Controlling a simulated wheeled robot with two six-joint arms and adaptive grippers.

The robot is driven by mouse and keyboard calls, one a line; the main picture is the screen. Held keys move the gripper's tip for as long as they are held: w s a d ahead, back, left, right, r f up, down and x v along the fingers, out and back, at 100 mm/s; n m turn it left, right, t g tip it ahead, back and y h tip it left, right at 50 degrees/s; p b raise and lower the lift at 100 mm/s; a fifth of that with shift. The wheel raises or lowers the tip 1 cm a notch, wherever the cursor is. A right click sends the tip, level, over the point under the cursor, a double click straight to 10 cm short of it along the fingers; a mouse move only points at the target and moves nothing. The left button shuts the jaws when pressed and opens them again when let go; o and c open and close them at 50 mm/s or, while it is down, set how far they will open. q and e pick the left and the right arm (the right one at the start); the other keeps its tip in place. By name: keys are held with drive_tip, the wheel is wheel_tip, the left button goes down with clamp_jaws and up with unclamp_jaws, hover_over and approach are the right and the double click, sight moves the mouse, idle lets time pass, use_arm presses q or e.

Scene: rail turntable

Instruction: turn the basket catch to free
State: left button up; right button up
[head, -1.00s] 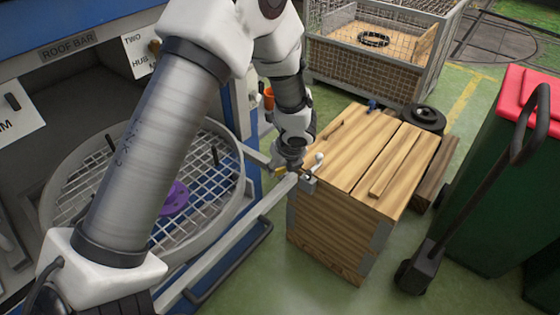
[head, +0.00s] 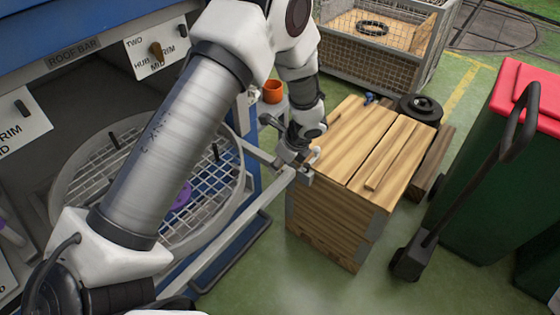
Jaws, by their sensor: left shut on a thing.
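The round wire basket (head: 238,190) with a grey rim sits at the left on a pulled-out frame, partly hidden behind my left arm. The basket catch (head: 306,175) is a small grey fitting at the frame's outer corner, with a pale knob (head: 316,150) showing beside my fingers. My left gripper (head: 297,156) reaches down from above and is shut on the catch. The fingertips are small and partly hidden, so the catch's exact angle is hard to tell. My right gripper is not in view.
A wooden crate (head: 330,225) stands just right of the catch, close to my gripper. An orange cup (head: 272,92) is behind my wrist. A wire cage (head: 400,60) stands at the back. Green bins (head: 480,210) with a red lid stand at right.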

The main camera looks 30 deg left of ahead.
use_arm(q)
drive_tip(key=o, duration=1.1)
drive_tip(key=shift+f, duration=0.1)
drive_tip(key=shift+o, duration=0.2)
drive_tip(key=v, duration=1.2)
